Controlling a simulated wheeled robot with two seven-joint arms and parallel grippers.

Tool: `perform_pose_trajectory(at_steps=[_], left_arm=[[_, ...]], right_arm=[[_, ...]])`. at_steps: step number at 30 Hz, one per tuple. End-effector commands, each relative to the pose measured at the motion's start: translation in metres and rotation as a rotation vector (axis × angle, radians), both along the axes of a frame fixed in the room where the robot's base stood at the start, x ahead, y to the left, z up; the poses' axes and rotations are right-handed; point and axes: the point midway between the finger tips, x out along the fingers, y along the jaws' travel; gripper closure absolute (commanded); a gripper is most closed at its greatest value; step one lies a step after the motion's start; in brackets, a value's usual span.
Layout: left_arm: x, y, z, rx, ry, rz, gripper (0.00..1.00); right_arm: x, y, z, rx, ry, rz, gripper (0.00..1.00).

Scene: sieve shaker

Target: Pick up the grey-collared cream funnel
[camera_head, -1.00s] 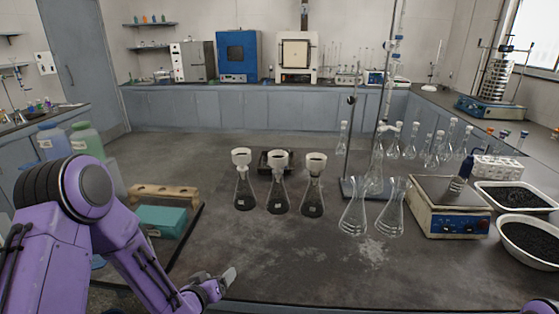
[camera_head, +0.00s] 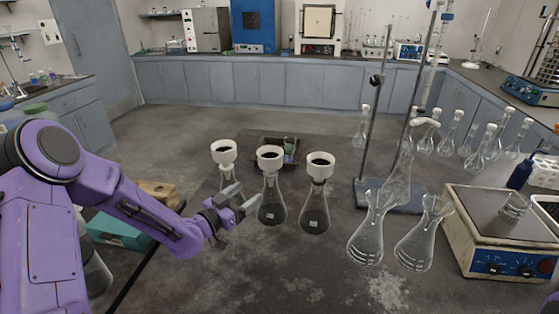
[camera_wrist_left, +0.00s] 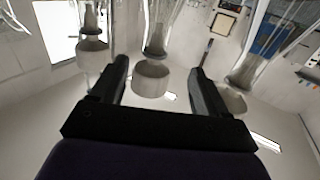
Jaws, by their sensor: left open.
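Three cream funnels sit on dark-filled flasks in a row: a left one (camera_head: 223,152), a middle one (camera_head: 270,159) and a right one (camera_head: 319,167). I cannot make out which funnel has the grey collar. My left gripper (camera_head: 248,194) is open and empty, in front of the left flask and just left of the middle flask (camera_head: 272,205), below funnel height. It partly hides the left flask. In the left wrist view, which looks upside down, the middle funnel (camera_wrist_left: 152,78) shows between the open fingers, apart from them. My right gripper is out of view.
Two clear empty flasks (camera_head: 368,240) stand right of the row, before a stand with a rod (camera_head: 371,130). A dark tray (camera_head: 264,143) lies behind the row. The bench front centre is clear.

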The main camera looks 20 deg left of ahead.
Motion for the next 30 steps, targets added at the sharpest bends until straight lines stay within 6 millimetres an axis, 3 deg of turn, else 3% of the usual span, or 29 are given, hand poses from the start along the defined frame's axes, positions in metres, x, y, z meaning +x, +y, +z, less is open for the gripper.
perform_pose_trajectory(at_steps=[18, 26, 28, 30], left_arm=[[0.093, -0.025, -0.001, 0.004, -0.001, -0.003, 0.25], [0.1, -0.027, -0.003, 0.0, -0.002, -0.002, 0.25], [0.1, -0.027, -0.003, 0.001, -0.002, -0.002, 0.41], [0.1, -0.027, -0.003, 0.001, -0.002, -0.002, 0.64]], right_arm=[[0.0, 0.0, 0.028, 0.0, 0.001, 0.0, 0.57], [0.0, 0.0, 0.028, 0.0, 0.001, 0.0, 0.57], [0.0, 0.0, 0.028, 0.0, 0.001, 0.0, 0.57], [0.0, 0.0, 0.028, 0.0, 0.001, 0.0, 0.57]])
